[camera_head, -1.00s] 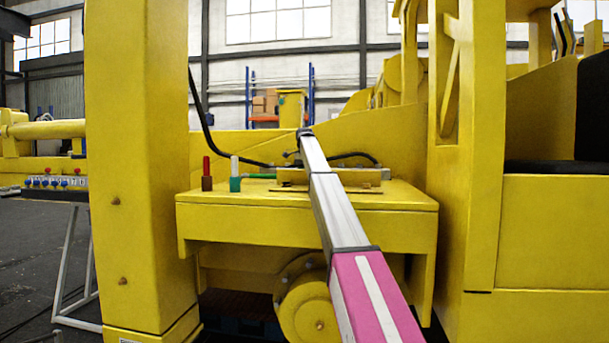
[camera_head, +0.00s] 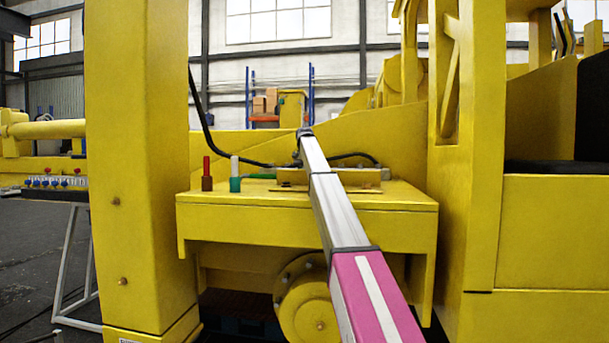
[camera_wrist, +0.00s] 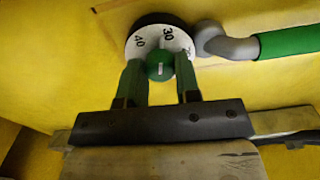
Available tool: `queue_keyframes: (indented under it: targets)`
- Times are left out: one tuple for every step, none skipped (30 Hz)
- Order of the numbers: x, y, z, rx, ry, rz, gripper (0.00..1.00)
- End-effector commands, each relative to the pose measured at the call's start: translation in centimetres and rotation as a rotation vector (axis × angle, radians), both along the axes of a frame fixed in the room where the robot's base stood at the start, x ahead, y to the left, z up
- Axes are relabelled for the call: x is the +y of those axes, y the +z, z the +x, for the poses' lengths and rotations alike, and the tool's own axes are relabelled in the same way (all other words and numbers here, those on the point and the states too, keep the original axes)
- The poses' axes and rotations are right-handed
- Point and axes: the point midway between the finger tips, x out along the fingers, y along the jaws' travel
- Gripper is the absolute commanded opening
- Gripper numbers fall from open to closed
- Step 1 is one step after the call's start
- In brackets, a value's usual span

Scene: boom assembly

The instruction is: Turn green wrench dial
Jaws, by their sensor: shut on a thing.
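The wrench dial (camera_wrist: 140,47) is a white disc with black numbers, 40 and 30 among them, at the top of the wrist view. A round green knob (camera_wrist: 160,68) with a pale mark sits at its middle. My gripper (camera_wrist: 160,64) has one finger on each side of the knob and is shut on it. A grey wrench head joins the dial on the right, and its green handle (camera_wrist: 290,41) runs off to the right. In the head view the green handle (camera_head: 262,176) shows left of my arm's end; the dial and gripper cannot be made out there.
The wrench lies at a yellow work surface (camera_head: 225,198) with a mounted block. A red-topped tool (camera_head: 207,172) and a white and green tool (camera_head: 235,175) stand at its left. A thick yellow post (camera_head: 138,170) rises on the left. Black hoses run behind.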

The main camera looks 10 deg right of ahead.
Motion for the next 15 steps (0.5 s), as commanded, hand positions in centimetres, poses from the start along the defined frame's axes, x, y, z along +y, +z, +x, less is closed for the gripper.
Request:
queue_keyframes:
  targets:
    - [0.01, 0.07, 0.01, 0.000, 0.005, 0.000, 0.07]
    - [0.01, 0.07, 0.01, 0.000, 0.006, 0.000, 0.07]
    - [0.01, 0.07, 0.01, 0.000, 0.008, 0.000, 0.07]
    - [0.01, 0.07, 0.01, 0.000, 0.009, 0.000, 0.07]
    - [0.01, 0.07, 0.01, 0.000, 0.009, 0.000, 0.07]
    - [0.01, 0.07, 0.01, 0.000, 0.009, 0.000, 0.07]
    - [0.01, 0.08, 0.00, 0.000, 0.009, 0.000, 0.07]
    - [0.01, 0.08, 0.00, 0.000, 0.009, 0.000, 0.07]
    - [0.01, 0.08, 0.00, 0.000, 0.008, 0.000, 0.07]
    - [0.01, 0.08, 0.00, -0.001, 0.008, 0.000, 0.07]
    - [0.01, 0.07, 0.00, 0.000, 0.008, 0.000, 0.07]
    - [0.01, 0.07, 0.00, 0.000, 0.008, 0.000, 0.07]
    - [0.01, 0.07, 0.00, 0.000, 0.008, 0.000, 0.07]
    - [0.01, 0.07, 0.00, 0.000, 0.008, 0.000, 0.40]
    - [0.01, 0.07, 0.00, 0.000, 0.008, 0.000, 0.53]
